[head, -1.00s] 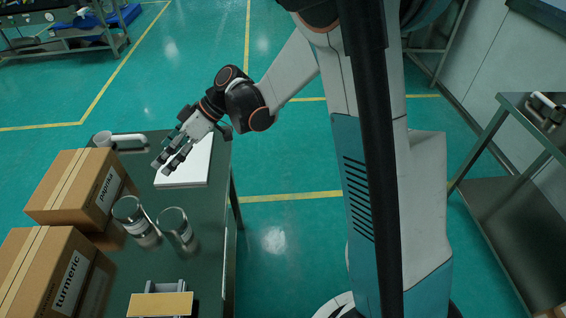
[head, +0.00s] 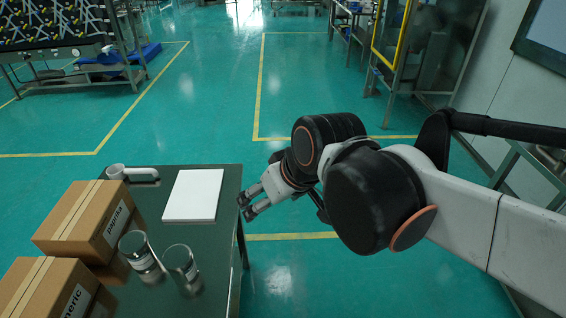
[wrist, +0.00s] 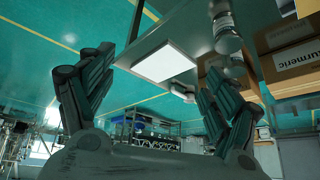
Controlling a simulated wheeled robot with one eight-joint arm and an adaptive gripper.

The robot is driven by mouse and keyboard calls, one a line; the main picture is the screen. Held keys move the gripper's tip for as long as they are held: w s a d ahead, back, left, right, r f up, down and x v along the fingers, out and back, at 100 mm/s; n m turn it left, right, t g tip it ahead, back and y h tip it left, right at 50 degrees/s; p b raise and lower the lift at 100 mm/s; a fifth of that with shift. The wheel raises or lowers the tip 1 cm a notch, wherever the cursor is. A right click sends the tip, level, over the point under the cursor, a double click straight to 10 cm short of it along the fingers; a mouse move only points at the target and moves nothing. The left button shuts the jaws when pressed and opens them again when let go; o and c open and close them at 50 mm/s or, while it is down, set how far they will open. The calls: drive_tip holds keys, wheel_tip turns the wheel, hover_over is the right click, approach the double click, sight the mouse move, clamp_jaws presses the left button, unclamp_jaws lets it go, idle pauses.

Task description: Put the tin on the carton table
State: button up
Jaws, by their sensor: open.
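The carton table (head: 216,238) is dark green and stands at the left in the head view, with two cartons on it. Two shiny, see-through-looking cylinders with pale labels, one on the left (head: 139,251) and one on the right (head: 181,266), stand upright on it; I cannot tell if either is the tin. One labelled cylinder also shows in the wrist view (wrist: 228,42). My gripper (head: 244,206) is open, just past the table's right edge, beside a white pad. In the wrist view, nothing is between its spread fingers (wrist: 148,100) at close range.
The paprika carton (head: 90,222) and the turmeric carton (head: 48,290) fill the table's left side. A white flat pad (head: 193,195) and a white handled object (head: 130,173) lie at its far end. Open floor (head: 290,285) lies right of the table.

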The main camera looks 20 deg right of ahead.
drive_tip(key=shift+m+t+h, duration=0.5)
drive_tip(key=shift+m+h, duration=0.3)
drive_tip(key=shift+m, duration=0.1)
drive_tip(key=s+d, duration=0.3)
drive_tip(key=shift+s+d+f, duration=0.2)
drive_tip(key=shift+s+f, duration=0.05)
drive_tip(key=shift+s, duration=0.1)
